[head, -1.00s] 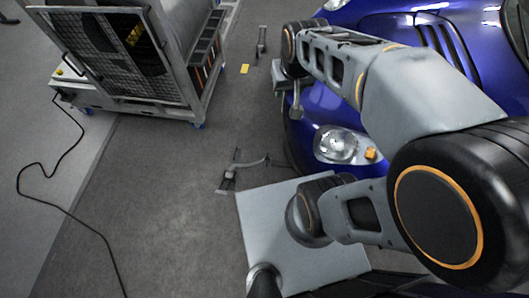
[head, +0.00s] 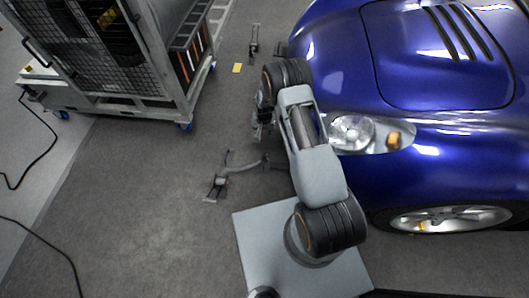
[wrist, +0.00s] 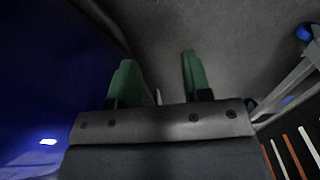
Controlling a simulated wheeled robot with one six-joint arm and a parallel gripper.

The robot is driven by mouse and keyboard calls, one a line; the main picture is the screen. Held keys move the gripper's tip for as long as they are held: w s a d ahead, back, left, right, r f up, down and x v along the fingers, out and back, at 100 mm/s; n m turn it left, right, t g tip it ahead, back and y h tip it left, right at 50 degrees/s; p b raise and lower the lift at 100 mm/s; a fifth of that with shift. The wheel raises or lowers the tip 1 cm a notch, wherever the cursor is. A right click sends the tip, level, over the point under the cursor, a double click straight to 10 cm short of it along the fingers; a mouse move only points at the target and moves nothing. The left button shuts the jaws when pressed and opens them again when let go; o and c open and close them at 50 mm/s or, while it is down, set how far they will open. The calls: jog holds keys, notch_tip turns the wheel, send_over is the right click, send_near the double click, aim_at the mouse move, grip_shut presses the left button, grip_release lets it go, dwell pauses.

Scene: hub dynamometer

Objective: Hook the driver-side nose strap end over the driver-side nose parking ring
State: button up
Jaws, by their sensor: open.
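In the head view my gripper (head: 262,128) hangs low in front of the car's nose, partly hidden by my wrist. In the wrist view its two green fingers (wrist: 158,76) stand apart, with a thin pale sliver low between them that I cannot identify. A near floor fixture (head: 217,182) lies left of my arm, with a curved grey piece (head: 245,167) running from it toward the car. A second floor fixture (head: 254,42) stands farther back. I cannot make out which parts are the strap end or the parking ring.
The blue car (head: 430,65) fills the right, close beside my arm; its dark blue side shows in the wrist view (wrist: 45,75). A wheeled mesh cart (head: 125,65) stands at upper left. Black cables lie at far left. A yellow floor mark (head: 237,68) lies beyond; the middle floor is open.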

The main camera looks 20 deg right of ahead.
jog(key=b, duration=0.2)
send_over(265, 154)
jog(key=shift+m, duration=0.3)
notch_tip(265, 154, down, 12)
jog(key=shift+w+a+r, duration=0.1)
jog(key=shift+r, duration=0.15)
notch_tip(265, 154, down, 9)
jog(key=b, duration=0.7)
jog(key=shift+r, duration=0.15)
jog(key=shift+c, duration=0.4)
grip_shut()
jog(key=shift+r, duration=0.8)
jog(key=shift+r+p, duration=1.3)
jog(key=shift+r, duration=0.55)
